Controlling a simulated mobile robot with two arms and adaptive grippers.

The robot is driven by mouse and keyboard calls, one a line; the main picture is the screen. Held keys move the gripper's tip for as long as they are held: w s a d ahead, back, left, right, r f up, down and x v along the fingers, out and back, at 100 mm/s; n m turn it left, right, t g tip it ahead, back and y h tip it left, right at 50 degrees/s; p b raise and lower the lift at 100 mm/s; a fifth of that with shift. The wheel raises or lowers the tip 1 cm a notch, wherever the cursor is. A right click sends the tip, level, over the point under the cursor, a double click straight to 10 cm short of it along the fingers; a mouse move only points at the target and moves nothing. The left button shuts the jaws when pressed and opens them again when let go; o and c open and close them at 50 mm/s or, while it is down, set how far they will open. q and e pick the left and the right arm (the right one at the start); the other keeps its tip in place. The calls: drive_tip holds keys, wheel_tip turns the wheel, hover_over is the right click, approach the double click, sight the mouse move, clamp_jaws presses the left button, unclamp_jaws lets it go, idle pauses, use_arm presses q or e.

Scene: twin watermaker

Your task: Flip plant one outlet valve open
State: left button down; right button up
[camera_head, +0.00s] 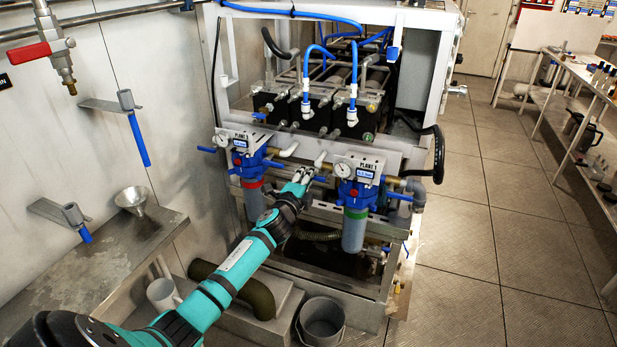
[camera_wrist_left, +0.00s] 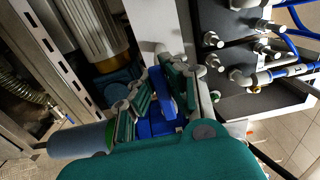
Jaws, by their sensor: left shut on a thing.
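The plant 1 unit has a white label plate (camera_head: 367,168), a gauge and a blue-headed filter (camera_head: 354,230) with a green band. My left gripper (camera_head: 303,176) is just left of that filter head, in front of the pipework. In the left wrist view, my left gripper (camera_wrist_left: 160,104) is shut on a blue valve handle (camera_wrist_left: 165,88), which shows between the two fingers. The fingers hide part of the handle and the valve body. I cannot tell the handle's exact angle. My right gripper is in neither view.
The second plant's filter (camera_head: 253,200), with a red band, stands left of my left gripper. A white pipe stub (camera_head: 320,159) is close above it. A grey bucket (camera_head: 321,321) is on the floor below. The tiled floor (camera_head: 470,240) at the right is clear.

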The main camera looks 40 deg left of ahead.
use_arm(q)
drive_tip(key=shift+f, duration=0.1)
drive_tip(key=c, duration=1.3)
unclamp_jaws()
drive_tip(key=shift+s, duration=0.1)
drive_tip(key=v, duration=1.2)
